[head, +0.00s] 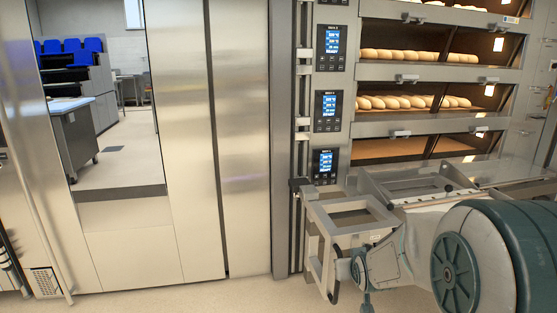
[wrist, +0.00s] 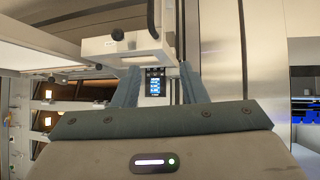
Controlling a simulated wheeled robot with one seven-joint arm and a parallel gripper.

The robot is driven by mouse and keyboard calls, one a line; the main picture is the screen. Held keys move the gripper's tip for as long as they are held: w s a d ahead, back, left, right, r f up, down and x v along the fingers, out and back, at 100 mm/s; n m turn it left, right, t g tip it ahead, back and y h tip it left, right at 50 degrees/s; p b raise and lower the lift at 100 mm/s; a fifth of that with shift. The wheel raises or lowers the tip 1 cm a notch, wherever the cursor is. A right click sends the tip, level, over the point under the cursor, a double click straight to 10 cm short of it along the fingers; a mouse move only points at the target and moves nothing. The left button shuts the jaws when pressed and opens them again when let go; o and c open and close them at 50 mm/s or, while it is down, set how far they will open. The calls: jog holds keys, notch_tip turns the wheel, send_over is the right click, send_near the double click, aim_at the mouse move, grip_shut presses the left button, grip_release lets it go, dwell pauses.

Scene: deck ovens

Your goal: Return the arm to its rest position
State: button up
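My gripper (wrist: 158,76) shows in the wrist view with its two teal fingers apart and nothing between them. A lit control display is visible in the background through the gap. A pale box-shaped part with dark knobs (wrist: 122,46) is just above and beyond the fingertips; I cannot tell whether they touch it. In the head view my arm reaches in from the lower right, and its large teal joint covers part of the scene. The end of the arm is low beside a grey metal frame (head: 323,247); the fingers are not clear there.
The deck oven (head: 430,73) stands at the right, with loaves (head: 400,102) behind its windows and control panels (head: 326,111) beside them. A metal loader (head: 410,182) sits before it. Steel panels (head: 240,130) stand at centre. Some pale floor (head: 215,301) is clear in front.

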jog(key=s+a+r+g+p, duration=0.2)
jog(key=s+r+g+p, duration=0.1)
jog(key=s+r+p, duration=0.4)
jog(key=s+a+r+g+p, duration=0.2)
jog(key=s+r+g+p, duration=0.2)
jog(key=s+r, duration=0.9)
jog(key=s+p, duration=0.3)
jog(key=s, duration=0.3)
jog(key=shift+s+m+y, duration=0.2)
jog(key=shift+m+y, duration=0.1)
